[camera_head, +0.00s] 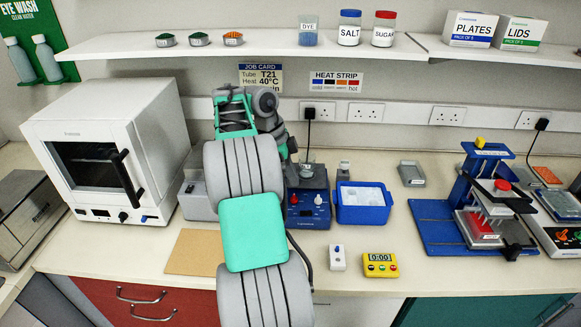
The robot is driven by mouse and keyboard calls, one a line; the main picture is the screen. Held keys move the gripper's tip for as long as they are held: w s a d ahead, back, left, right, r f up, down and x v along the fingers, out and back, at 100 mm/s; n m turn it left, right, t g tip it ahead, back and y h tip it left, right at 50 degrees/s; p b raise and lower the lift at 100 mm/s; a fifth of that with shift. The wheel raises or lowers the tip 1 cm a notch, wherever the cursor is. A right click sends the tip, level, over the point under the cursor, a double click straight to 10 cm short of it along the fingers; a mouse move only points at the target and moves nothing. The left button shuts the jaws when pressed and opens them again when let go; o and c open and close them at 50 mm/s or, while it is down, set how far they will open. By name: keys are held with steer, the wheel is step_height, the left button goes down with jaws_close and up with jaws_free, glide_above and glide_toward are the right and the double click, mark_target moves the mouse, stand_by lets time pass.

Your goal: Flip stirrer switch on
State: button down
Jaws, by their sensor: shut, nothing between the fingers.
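The stirrer appears to be the dark blue unit (308,212) on the bench, right of my arm, with a glass vessel (307,171) on top. Its front has a red control (294,198) and a pale blue control (318,199); which is the switch, and its position, is too small to tell. My arm rises in front and hides the unit's left side. My gripper (288,150) is small and partly hidden at the end of the arm, near the unit's upper left. It is shut and empty; whether it touches the unit cannot be told.
A blue tub (363,214) stands close right of the unit. A white box with a blue button (338,258) and a yellow timer (380,265) lie in front. A white oven (107,150) stands left. A shelf (270,43) runs above.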

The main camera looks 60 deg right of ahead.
steer(key=shift+v, duration=0.8)
steer(key=shift+s+d+r+b, duration=0.2)
steer(key=shift+s+d+b, duration=0.15)
steer(key=shift+s+b, duration=0.35)
steer(key=b, duration=0.9)
glide_toward(311, 212)
steer(key=x, duration=0.5)
steer(key=shift+s+f, duration=0.15)
steer(key=shift+s, duration=0.05)
steer(key=shift+f, duration=0.6)
